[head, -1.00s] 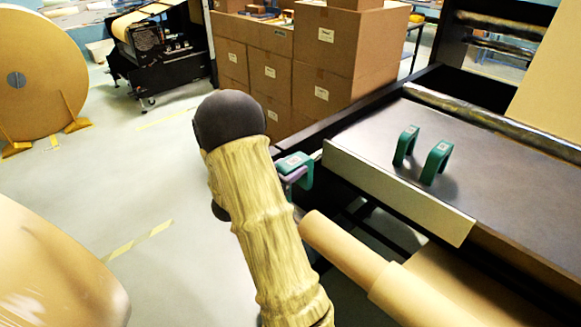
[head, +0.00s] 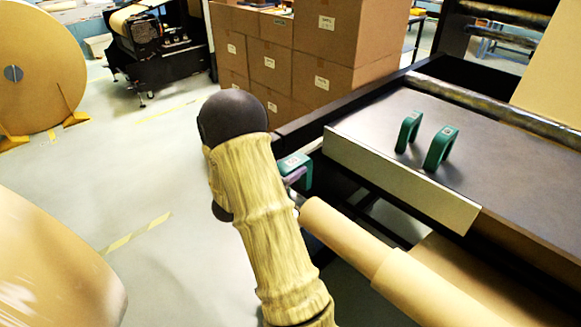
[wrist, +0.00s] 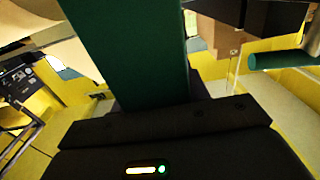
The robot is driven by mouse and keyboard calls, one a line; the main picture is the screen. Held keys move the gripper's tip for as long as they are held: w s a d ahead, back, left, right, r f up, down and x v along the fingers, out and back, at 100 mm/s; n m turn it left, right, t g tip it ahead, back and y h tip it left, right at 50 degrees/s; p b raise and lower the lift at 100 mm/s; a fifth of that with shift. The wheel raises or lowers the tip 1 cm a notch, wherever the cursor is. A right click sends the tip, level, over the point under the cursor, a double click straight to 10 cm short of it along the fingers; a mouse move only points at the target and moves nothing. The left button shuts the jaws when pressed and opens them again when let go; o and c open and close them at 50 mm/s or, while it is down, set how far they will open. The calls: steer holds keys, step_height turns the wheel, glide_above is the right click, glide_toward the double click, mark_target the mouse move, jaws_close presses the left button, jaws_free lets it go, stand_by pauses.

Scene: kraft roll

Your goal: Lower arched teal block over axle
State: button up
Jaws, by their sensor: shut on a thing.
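The arched teal block (head: 298,169) hangs at my gripper (head: 292,177), beside the black machine frame and above the tan roll's near end. Its top and one leg show in the head view; my arm hides the rest. In the wrist view the teal block (wrist: 130,45) fills the upper middle, close against the dark gripper body. My gripper is shut on it. A grey bar end (head: 314,146) shows just behind the block. I cannot tell whether it is the axle, or whether the block touches anything.
Two more arched teal blocks (head: 408,132) (head: 440,148) stand on the dark machine table (head: 460,115). A tan kraft roll (head: 345,236) lies below the table's pale front edge (head: 400,180). Cardboard boxes (head: 330,55) are stacked behind. Floor at left is open between large rolls.

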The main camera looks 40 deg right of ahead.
steer(key=shift+f+b, duration=2.9)
steer(key=shift+f, duration=1.25)
steer(key=o, duration=1.2)
steer(key=shift+o, duration=0.2)
steer(key=s+a, duration=0.1)
steer(key=a, duration=1.6)
steer(key=shift+s, duration=0.25)
steer(key=shift+a, duration=0.1)
